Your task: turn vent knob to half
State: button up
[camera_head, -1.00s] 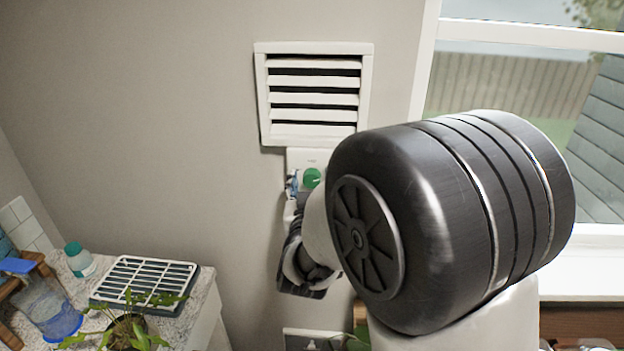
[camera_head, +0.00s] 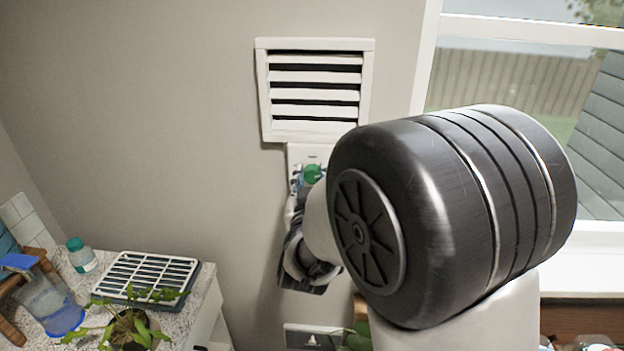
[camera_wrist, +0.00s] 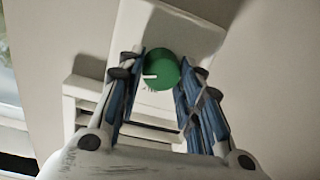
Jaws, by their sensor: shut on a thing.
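The green round vent knob (camera_head: 313,173) sits on a pale wall plate (camera_head: 296,156) just below the white louvred vent (camera_head: 315,43). In the wrist view the knob (camera_wrist: 163,70) lies between the blue-padded fingers of my gripper (camera_wrist: 160,76), which is shut on it. A short white mark on the knob points left in that view. In the head view my gripper (camera_head: 305,181) is small and partly hides the knob's lower left. The vent's slats are tilted with dark gaps between them. My wrist hides the lower right of the plate.
A window with a white frame (camera_head: 424,60) is at the right, behind my arm. A counter at lower left holds a white rack (camera_head: 150,272), a leafy plant (camera_head: 130,330), a bottle (camera_head: 80,256) and a blue-lidded clear container (camera_head: 48,303). A wall socket (camera_head: 312,338) is below.

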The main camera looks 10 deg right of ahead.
jog(key=shift+n, duration=0.3)
jog(key=n+p, duration=0.1)
jog(key=n, duration=0.1)
jog(key=shift+r+n, duration=0.1)
jog(key=shift+n, duration=0.3)
jog(key=n+p, duration=0.1)
jog(key=n, duration=0.2)
jog(key=shift+a+n, duration=0.1)
jog(key=shift+n, duration=0.2)
jog(key=n+p, duration=0.1)
jog(key=n, duration=0.2)
jog(key=n+p, duration=0.2)
jog(key=n, duration=0.1)
jog(key=shift+w+g+h, duration=0.1)
jog(key=shift+g+h, duration=0.2)
jog(key=o, duration=1.1)
